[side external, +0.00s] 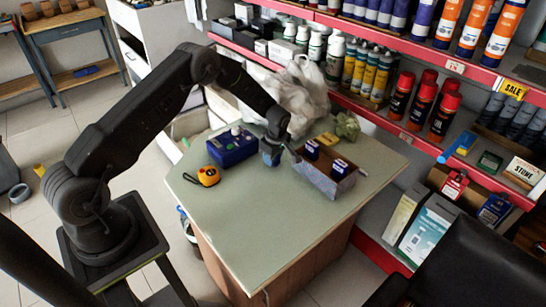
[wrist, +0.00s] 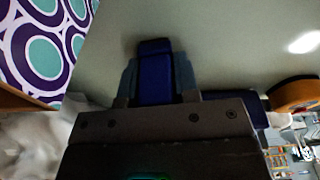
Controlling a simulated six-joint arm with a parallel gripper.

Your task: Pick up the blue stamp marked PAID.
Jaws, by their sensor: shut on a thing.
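My gripper (side external: 271,157) is over the green-topped table, between a dark blue box and an open tray. In the wrist view its fingers (wrist: 157,85) are closed on both sides of a blue block-like thing (wrist: 154,72), which looks like a blue stamp. No PAID marking can be read on it. In the side view the held thing is mostly hidden by the fingers. Two other dark blue stamps, one at the back (side external: 312,149) and one in front (side external: 340,167), show at the tray (side external: 318,182); their labels are too small to read.
The dark blue box (side external: 232,150) stands left of my gripper, with an orange tape measure (side external: 207,177) nearer. A crumpled plastic bag (side external: 300,92) and a green crumpled item (side external: 347,126) lie behind. Loaded shelves border the table's back and right. The table's front (side external: 260,240) is clear.

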